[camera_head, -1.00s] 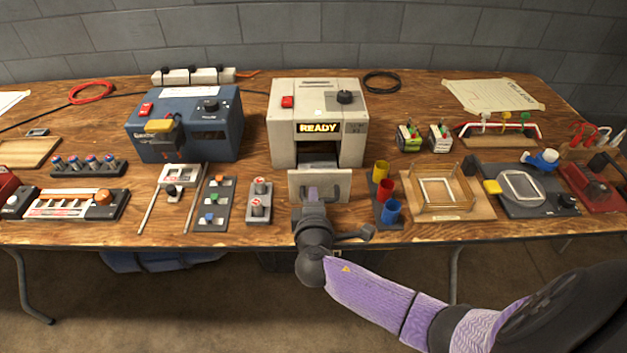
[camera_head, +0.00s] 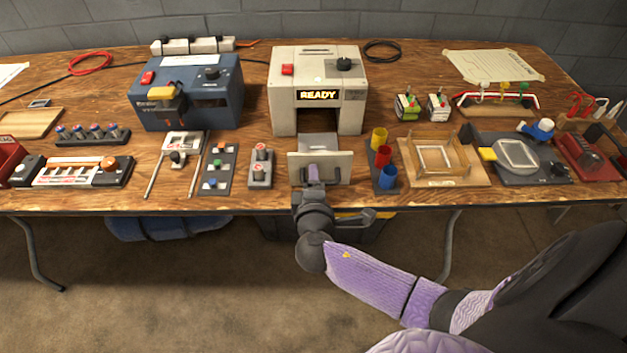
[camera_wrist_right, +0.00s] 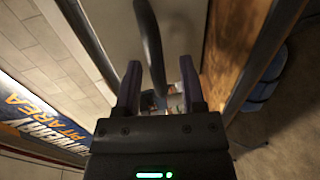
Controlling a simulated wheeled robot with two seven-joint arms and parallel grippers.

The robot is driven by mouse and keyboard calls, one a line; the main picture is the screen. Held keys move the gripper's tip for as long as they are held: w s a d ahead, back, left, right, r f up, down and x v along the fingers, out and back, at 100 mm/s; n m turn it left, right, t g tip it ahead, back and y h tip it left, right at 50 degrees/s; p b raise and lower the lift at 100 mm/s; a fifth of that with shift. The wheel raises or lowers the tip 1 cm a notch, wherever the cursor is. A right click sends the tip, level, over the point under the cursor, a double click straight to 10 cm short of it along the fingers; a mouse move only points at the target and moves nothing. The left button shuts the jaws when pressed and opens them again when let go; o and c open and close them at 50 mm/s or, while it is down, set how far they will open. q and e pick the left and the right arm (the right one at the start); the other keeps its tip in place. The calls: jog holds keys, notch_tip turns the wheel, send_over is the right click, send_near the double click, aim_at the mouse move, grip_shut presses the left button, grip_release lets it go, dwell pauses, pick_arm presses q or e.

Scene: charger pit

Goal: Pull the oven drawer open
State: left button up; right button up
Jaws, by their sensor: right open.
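The oven (camera_head: 289,108) is a pale box with a lit READY sign, standing at the table's back centre. My right gripper (camera_head: 313,178) is at the drawer front. In the right wrist view its fingers (camera_wrist_right: 160,88) are open, with the dark handle bar (camera_wrist_right: 150,45) running between them in front of the pale panel (camera_wrist_right: 182,28). Whether a finger touches the bar is unclear. My left gripper is out of view.
A two-button block (camera_head: 261,166) stands left of the drawer. Red, blue and yellow cups (camera_head: 383,157) stand close on the right. A blue machine (camera_head: 190,95) is left of the oven. The table's front edge (camera_head: 250,208) lies beneath my right wrist.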

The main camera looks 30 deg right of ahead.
jog(key=p+v, duration=0.2)
jog(key=v, duration=0.8)
jog(key=shift+p, duration=0.35)
jog(key=shift+d+f, duration=0.1)
jog(key=shift+f, duration=0.05)
jog(key=s+d+f+m+g+y, duration=0.15)
jog(key=s+f+g, duration=0.25)
jog(key=s+f, duration=0.5)
jog(key=s+f+g+y, duration=0.3)
jog(key=s+f+g, duration=0.15)
jog(key=f, duration=0.75)
jog(key=s+f+m+g+y, duration=0.1)
jog(key=s+f+m+g, duration=0.1)
jog(key=s, duration=0.8)
jog(key=s+f+m+g+y, duration=0.2)
jog(key=s+f+m, duration=0.3)
jog(key=s, duration=0.6)
jog(key=shift+d+f+m+g, duration=0.2)
jog(key=shift+f+m+g, duration=0.15)
jog(key=shift+g, duration=0.1)
